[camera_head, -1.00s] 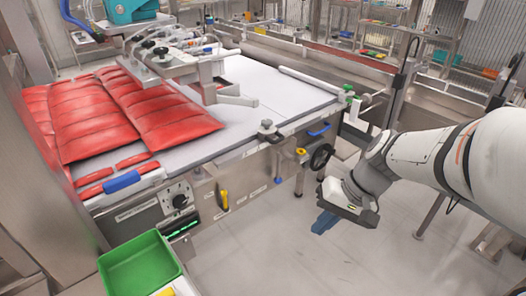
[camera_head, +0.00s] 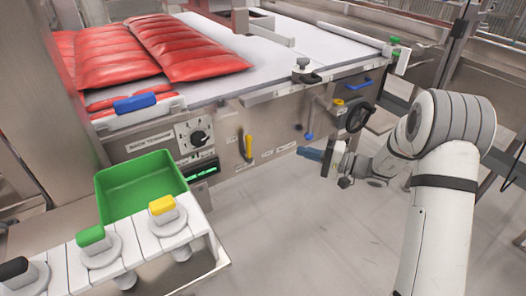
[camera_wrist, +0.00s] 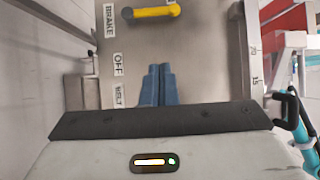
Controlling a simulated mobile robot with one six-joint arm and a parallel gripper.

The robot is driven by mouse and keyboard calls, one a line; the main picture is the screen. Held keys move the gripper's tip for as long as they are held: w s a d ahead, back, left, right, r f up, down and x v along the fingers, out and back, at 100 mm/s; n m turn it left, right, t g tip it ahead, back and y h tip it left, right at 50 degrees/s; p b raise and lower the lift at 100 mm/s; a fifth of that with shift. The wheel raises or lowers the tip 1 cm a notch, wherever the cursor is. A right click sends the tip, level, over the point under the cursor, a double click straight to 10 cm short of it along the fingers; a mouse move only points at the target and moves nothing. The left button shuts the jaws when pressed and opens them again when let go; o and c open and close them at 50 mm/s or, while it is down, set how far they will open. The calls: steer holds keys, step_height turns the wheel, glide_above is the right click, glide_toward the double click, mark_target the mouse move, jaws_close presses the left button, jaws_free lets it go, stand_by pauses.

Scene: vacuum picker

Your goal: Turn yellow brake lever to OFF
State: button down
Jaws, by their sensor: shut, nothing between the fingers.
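The yellow brake lever (camera_head: 248,147) is on the machine's front panel in the head view, hanging roughly vertical. In the wrist view the yellow lever (camera_wrist: 152,12) lies across the top of the picture, beyond my fingertips. Labels on the panel read BRAKE (camera_wrist: 109,19), OFF (camera_wrist: 118,64) and BELT (camera_wrist: 119,94). My gripper (camera_head: 306,153) has blue fingers and is to the right of the lever, apart from it. In the wrist view my gripper (camera_wrist: 158,70) has its fingers together with nothing between them.
A black dial (camera_head: 199,137) is left of the yellow lever. A green bin (camera_head: 140,185) stands at the lower left. The floor in front of the panel is clear.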

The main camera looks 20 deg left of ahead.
steer(key=b, duration=0.2)
glide_toward(248, 148)
steer(key=w+a, duration=0.2)
steer(key=w, duration=0.3)
steer(key=s+a, duration=0.1)
steer(key=a, duration=0.1)
steer(key=s+a, duration=0.1)
steer(key=a, duration=0.1)
steer(key=shift+s, duration=0.2)
steer(key=shift+d, duration=0.1)
steer(key=shift+d, duration=0.1)
steer(key=shift+w+b, duration=0.1)
steer(key=shift+b, duration=0.35)
